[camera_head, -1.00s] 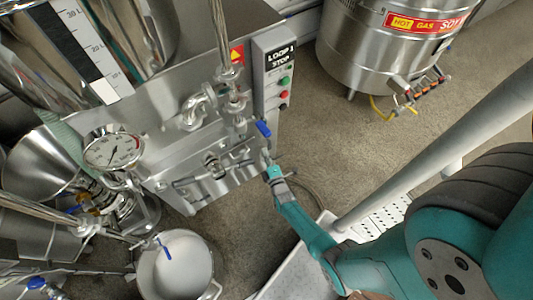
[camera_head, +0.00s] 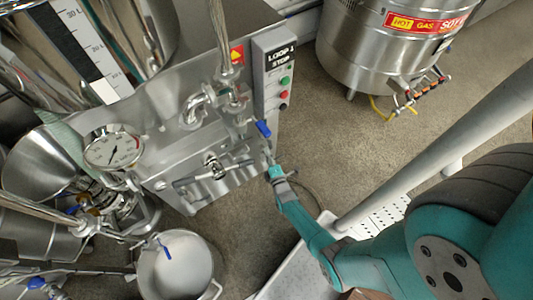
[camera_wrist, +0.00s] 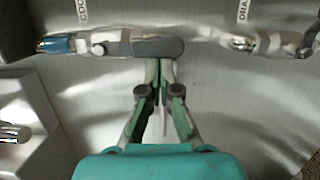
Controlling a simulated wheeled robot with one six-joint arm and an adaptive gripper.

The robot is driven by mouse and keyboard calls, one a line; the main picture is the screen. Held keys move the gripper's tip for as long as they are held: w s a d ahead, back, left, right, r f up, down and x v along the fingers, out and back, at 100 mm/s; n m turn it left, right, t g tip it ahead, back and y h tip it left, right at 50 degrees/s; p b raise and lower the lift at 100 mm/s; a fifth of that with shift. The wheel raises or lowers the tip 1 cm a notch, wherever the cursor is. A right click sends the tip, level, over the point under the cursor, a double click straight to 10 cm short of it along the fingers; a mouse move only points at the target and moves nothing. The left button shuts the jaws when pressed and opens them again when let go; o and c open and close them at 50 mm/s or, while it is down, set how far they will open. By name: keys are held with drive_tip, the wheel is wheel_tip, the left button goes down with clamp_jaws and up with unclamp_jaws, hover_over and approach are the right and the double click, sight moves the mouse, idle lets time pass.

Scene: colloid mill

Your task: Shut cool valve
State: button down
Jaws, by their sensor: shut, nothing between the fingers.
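The cool valve (camera_wrist: 97,40) sits below a partly hidden label (camera_wrist: 82,10) reading "COO" in the wrist view. A grey, rounded lever (camera_wrist: 158,47) extends right from it, lying level across the picture. My gripper (camera_wrist: 160,64) is shut and empty, with its fingertips just below the lever's middle. I cannot tell whether they touch it. In the head view my gripper (camera_head: 268,152) is at the machine's lower front corner, and its fingertips are too small to make out clearly.
A second valve (camera_wrist: 240,42) under a "DRA" label stands right of the lever. A blue handle (camera_head: 263,128) is close above my gripper in the head view. A white-filled pot (camera_head: 180,265) and a steel tank (camera_head: 385,55) stand apart on the floor.

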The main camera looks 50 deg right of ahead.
drive_tip(key=shift+d, duration=0.15)
drive_tip(key=s+d+r+n+t+y, duration=0.1)
drive_tip(key=s+d+r+n+t, duration=0.1)
drive_tip(key=d+n, duration=0.6)
drive_tip(key=r+n+t, duration=0.1)
drive_tip(key=n, duration=0.5)
drive_tip(key=shift+s+r+n, duration=0.2)
drive_tip(key=shift+r+n, duration=0.05)
drive_tip(key=shift+n, duration=0.05)
drive_tip(key=shift+d+r, duration=0.2)
drive_tip(key=shift+r, duration=0.05)
idle(0.5)
